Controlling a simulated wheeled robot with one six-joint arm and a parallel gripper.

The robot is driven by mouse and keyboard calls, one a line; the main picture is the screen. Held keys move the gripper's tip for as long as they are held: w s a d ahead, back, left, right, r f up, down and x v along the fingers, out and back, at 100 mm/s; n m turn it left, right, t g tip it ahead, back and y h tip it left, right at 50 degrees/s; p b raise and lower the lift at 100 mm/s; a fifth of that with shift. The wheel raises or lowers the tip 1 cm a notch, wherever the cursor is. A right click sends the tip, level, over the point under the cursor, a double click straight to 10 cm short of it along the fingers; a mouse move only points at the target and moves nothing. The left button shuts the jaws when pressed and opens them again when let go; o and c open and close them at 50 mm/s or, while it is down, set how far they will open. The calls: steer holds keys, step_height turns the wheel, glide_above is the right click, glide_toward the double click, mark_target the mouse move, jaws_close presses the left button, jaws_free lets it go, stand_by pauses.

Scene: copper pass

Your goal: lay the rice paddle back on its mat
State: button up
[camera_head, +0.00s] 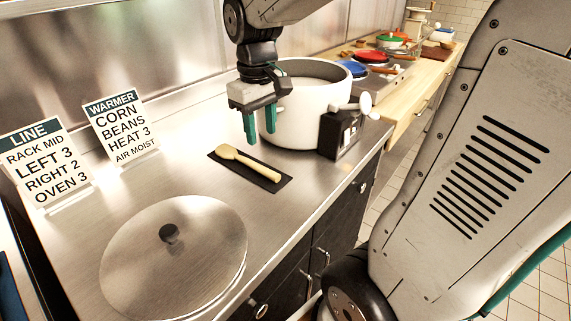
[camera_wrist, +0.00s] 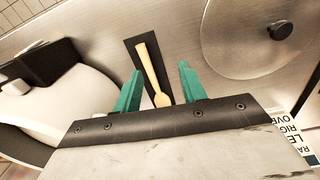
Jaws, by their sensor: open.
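The rice paddle (camera_head: 248,162) is pale yellow and lies along a dark mat (camera_head: 281,184) on the steel counter. Its wide end is toward the back left and its handle toward the front right. In the wrist view the paddle (camera_wrist: 148,70) lies on the mat (camera_wrist: 133,47), and its wide end shows between my fingertips. My gripper (camera_head: 260,137) has green fingers and is above the counter, near the paddle's wide end and in front of the white pot. In the wrist view my gripper (camera_wrist: 160,78) is open, with nothing held between the fingers.
A white rice pot (camera_head: 300,105) with a dark control box (camera_head: 340,133) stands right behind my gripper. A round steel lid (camera_head: 175,262) lies at the front left. Two signs, LINE (camera_head: 45,163) and WARMER (camera_head: 120,128), stand at the left. The counter between lid and mat is clear.

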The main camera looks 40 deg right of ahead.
steer(key=s+a, duration=0.3)
steer(key=s, duration=0.5)
steer(key=s+a+m+t, duration=0.1)
steer(key=s+a, duration=0.1)
steer(key=s, duration=0.6)
steer(key=shift+s+a+r+m, duration=0.15)
steer(key=shift+s+a+m, duration=0.15)
steer(key=shift+a, duration=0.1)
